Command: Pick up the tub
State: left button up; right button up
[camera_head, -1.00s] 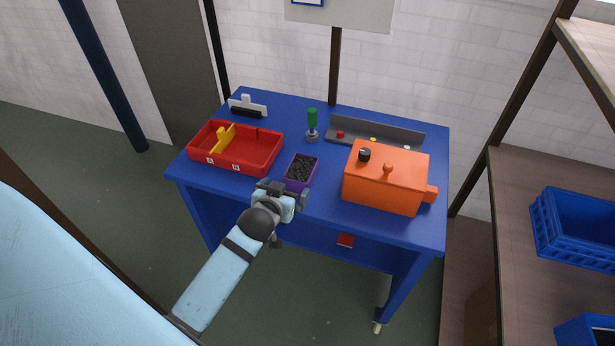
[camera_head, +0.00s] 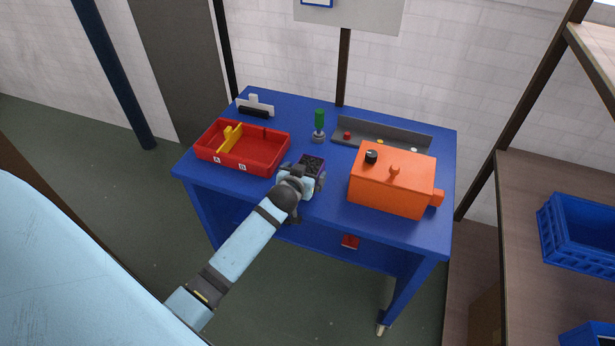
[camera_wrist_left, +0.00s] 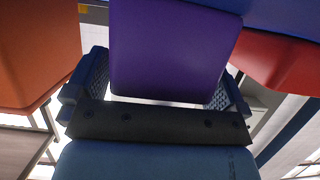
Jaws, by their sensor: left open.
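The tub is a small purple container (camera_head: 312,162) with dark contents, standing on the blue cart top between the red tray and the orange box. In the left wrist view the purple tub (camera_wrist_left: 170,50) fills the upper middle. My left gripper (camera_head: 303,176) is at the tub's near side, and its arm hides part of the tub. In the left wrist view the open fingers (camera_wrist_left: 158,88) stand one on each side of the tub, with visible gaps near them. My right gripper is not in view.
The red tray (camera_head: 262,150) with a yellow divider is left of the tub. The orange box (camera_head: 392,183) with a black knob is to the right. A green-handled tool (camera_head: 319,120) and a grey rail (camera_head: 395,132) stand behind. The blue cart top (camera_head: 335,195) is bare between tub and box.

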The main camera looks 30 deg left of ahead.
pick_arm(q)
jog(key=shift+c, duration=0.5)
jog(key=c, duration=0.7)
jog(key=shift+c, duration=0.2)
jog(key=shift+r, duration=0.1)
